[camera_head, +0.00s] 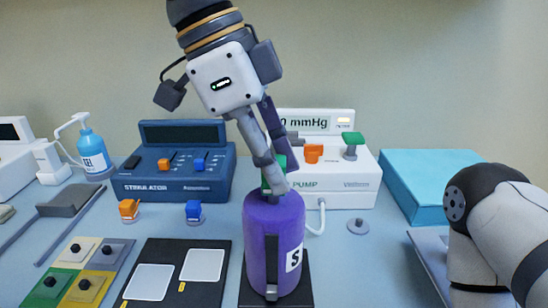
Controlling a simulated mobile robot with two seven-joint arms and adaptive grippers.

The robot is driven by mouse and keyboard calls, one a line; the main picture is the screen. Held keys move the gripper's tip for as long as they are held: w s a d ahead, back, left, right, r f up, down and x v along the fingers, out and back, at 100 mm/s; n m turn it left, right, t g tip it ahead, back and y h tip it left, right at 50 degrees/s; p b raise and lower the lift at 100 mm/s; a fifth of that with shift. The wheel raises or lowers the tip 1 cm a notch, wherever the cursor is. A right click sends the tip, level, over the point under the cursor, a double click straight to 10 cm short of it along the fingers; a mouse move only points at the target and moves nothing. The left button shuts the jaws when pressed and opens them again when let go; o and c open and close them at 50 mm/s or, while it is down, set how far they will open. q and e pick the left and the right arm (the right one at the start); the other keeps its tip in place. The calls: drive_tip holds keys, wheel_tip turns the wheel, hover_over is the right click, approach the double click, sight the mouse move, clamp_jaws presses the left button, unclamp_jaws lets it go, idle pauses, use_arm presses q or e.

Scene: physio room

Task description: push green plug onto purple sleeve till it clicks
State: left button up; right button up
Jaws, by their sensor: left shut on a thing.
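The purple sleeve (262,240), marked with an S label, stands upright on a dark base plate (308,292) at the centre front. My left gripper (277,178) reaches down from above and is shut on the green plug (267,187), right over the sleeve's top. The fingers hide much of the plug. I cannot tell whether the plug is seated or only resting at the sleeve's top. My right arm shows at the right edge, but its gripper is not in view.
Behind stand a blue stimulator (178,172) and a white pump (340,172) with orange and green plugs. A teal box (425,180) lies right, a gel bottle (91,150) left. Loose orange (129,209) and blue (193,210) plugs and electrode pads (150,282) lie left of the sleeve.

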use_arm(q)
drive_tip(key=shift+f, duration=1.1)
idle(2.0)
drive_tip(key=shift+r, duration=0.1)
idle(0.9)
drive_tip(key=o, duration=0.9)
drive_tip(key=shift+o, duration=0.2)
drive_tip(key=shift+r, duration=0.1)
drive_tip(key=shift+r, duration=3.5)
